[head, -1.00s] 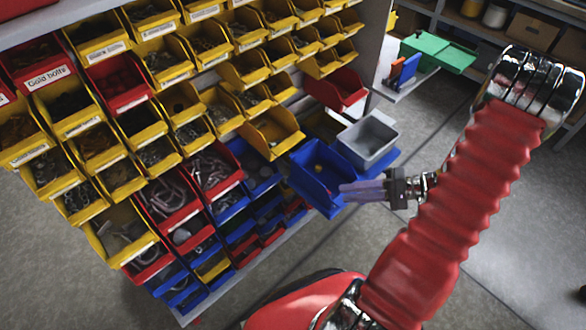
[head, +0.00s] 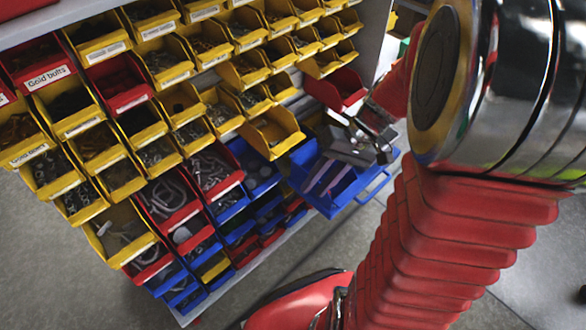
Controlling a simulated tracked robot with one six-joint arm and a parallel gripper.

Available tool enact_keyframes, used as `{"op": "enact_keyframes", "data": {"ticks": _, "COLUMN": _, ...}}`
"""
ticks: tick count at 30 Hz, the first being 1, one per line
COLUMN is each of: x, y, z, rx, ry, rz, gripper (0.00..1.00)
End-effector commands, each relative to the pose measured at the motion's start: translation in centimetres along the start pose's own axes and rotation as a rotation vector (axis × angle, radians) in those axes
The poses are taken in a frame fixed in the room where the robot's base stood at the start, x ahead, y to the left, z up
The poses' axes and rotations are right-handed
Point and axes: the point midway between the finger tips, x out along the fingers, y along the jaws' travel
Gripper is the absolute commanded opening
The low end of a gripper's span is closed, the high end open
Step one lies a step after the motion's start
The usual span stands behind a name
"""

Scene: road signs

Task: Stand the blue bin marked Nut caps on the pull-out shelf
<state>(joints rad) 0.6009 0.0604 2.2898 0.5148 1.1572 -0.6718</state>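A blue bin (head: 313,197) stands at the right end of the rack, low down, on or just in front of a blue pull-out shelf (head: 384,179). I see no readable Nut caps label on it. My gripper (head: 328,180) reaches down from the upper right over this bin. Its two greyish-purple fingers are apart and lie over or inside the bin's opening. I see nothing between them. I cannot tell whether they touch the bin. My arm and wrist hide much of the shelf's right side and the grey bin.
The rack at left holds many yellow, red and blue bins, including a red Gold bolts bin (head: 45,75). A yellow bin (head: 270,133) and an empty red bin (head: 340,88) jut out near my wrist.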

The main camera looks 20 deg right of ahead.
Motion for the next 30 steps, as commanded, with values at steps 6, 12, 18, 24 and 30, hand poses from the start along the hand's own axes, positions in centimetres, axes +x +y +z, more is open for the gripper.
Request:
{"op": "enact_keyframes", "data": {"ticks": 6, "x": -1.2, "y": -2.9, "z": 1.3, "rx": -0.069, "ry": 0.035, "rz": 0.147, "gripper": 0.26}}
{"op": "enact_keyframes", "data": {"ticks": 12, "x": -2.3, "y": -5.2, "z": 2.5, "rx": -0.129, "ry": 0.094, "rz": 0.263, "gripper": 0.26}}
{"op": "enact_keyframes", "data": {"ticks": 18, "x": -3.6, "y": -7.3, "z": 3.6, "rx": -0.189, "ry": 0.179, "rz": 0.360, "gripper": 0.26}}
{"op": "enact_keyframes", "data": {"ticks": 24, "x": -4.9, "y": -9.4, "z": 4.8, "rx": -0.251, "ry": 0.284, "rz": 0.431, "gripper": 0.26}}
{"op": "enact_keyframes", "data": {"ticks": 30, "x": -6.4, "y": -11.4, "z": 5.9, "rx": -0.313, "ry": 0.406, "rz": 0.475, "gripper": 0.26}}
